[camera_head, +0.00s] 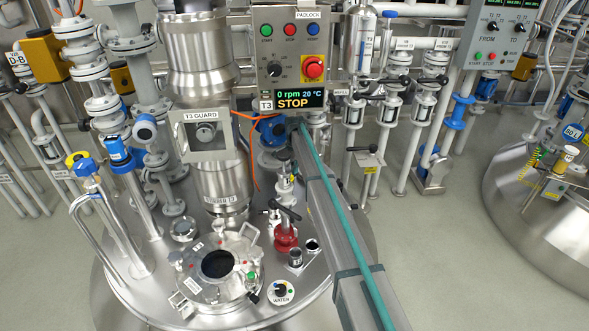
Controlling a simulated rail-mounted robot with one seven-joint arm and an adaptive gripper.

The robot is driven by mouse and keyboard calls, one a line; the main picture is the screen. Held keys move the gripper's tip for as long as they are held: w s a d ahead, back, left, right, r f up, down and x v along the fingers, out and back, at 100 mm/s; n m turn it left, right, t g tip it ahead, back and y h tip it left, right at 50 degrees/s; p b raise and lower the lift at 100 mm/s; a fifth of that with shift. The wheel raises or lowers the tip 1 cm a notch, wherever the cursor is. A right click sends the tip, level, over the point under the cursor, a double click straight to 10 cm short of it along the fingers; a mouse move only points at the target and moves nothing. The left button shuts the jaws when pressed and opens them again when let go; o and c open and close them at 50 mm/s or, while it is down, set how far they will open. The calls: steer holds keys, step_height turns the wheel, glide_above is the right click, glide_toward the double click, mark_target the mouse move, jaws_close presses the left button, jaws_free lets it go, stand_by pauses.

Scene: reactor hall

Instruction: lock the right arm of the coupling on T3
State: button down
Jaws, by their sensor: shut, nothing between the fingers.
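The T3 vessel (135,275) has a round steel lid with several fittings. A red valve body (286,238) with a black handle stands on the lid, right of the open round port (217,264). A narrow metal fitting (285,188) rises above the red valve, close beside my arm. It may be the coupling, but its locking arms are too small to tell apart, so I cannot tell how the right one stands. My arm (335,225) reaches from the bottom right up toward the control panel. I cannot make out my gripper; no fingers show.
The T3 control panel (290,45) reads STOP and 0 rpm. The T3 GUARD box (205,135) and agitator column stand left of my arm. An orange cable (254,150) hangs beside it. Pipes with valves (390,110) stand behind. Bare floor (430,260) lies right.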

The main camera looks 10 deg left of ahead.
steer(key=shift+f+b, duration=0.4)
steer(key=shift+f, duration=0.25)
steer(key=shift+s+a+f+p, duration=0.1)
steer(key=shift+s+f+p, duration=0.2)
steer(key=shift+f, duration=0.15)
steer(key=shift+s+f+p, duration=0.15)
steer(key=shift+f+p, duration=0.1)
steer(key=shift+f, duration=0.2)
steer(key=shift+w+r+p, duration=0.5)
steer(key=shift+w+r, duration=0.1)
steer(key=shift+r+p, duration=1.8)
steer(key=shift+r, duration=1.2)
